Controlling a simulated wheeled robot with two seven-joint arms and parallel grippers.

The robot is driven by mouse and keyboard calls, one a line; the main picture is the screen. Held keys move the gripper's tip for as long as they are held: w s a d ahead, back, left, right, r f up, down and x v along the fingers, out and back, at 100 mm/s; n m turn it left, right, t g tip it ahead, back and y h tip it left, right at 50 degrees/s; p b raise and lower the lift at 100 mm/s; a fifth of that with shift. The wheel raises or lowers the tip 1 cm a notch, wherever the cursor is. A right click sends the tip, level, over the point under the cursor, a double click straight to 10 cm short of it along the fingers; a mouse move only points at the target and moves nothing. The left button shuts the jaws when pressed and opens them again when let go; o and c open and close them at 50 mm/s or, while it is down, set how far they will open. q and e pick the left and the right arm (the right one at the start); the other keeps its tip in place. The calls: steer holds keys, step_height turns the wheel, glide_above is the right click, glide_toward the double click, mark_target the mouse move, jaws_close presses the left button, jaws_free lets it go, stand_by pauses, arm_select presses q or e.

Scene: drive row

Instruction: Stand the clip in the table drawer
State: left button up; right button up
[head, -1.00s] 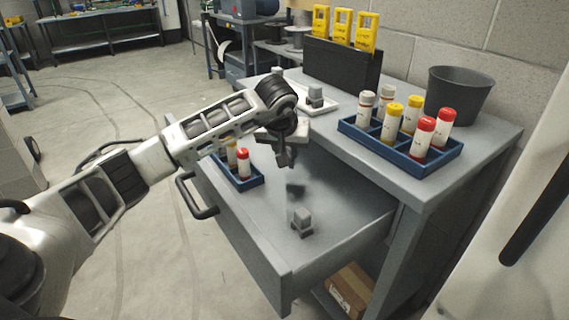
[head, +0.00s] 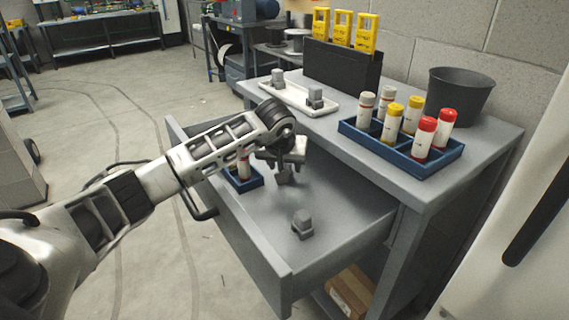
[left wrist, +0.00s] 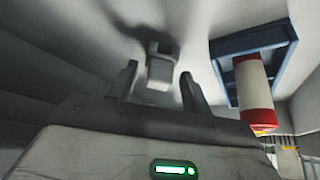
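The small grey clip (head: 302,225) is on the floor of the open table drawer (head: 340,212), near its front right part. It looks somewhat tilted, but I cannot tell exactly how it rests. My left gripper (head: 284,178) is inside the drawer space, behind and left of the clip, apart from it. In the left wrist view the two fingers of the left gripper (left wrist: 158,88) are spread with nothing held. The clip (left wrist: 160,68) shows beyond them, roughly in line with the gap. My right gripper is not in view.
A blue rack (head: 243,181) with bottles is in the drawer, left of my gripper. On the tabletop are a white tray (head: 293,97) with two similar clips, a blue bottle rack (head: 400,158), a grey bin (head: 458,95) and a black holder (head: 340,68) with yellow items.

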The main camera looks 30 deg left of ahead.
arm_select(q)
steer(key=shift+r, duration=0.3)
steer(key=p+v, duration=0.1)
steer(key=v, duration=1)
steer(key=shift+s+r+p, duration=0.25)
steer(key=shift+r+p, duration=0.05)
steer(key=shift+p, duration=0.05)
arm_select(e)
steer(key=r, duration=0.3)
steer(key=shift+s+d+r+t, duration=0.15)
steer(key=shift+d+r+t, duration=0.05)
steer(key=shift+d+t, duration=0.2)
arm_select(q)
steer(key=shift+d+r, duration=0.1)
steer(key=shift+d, duration=0.05)
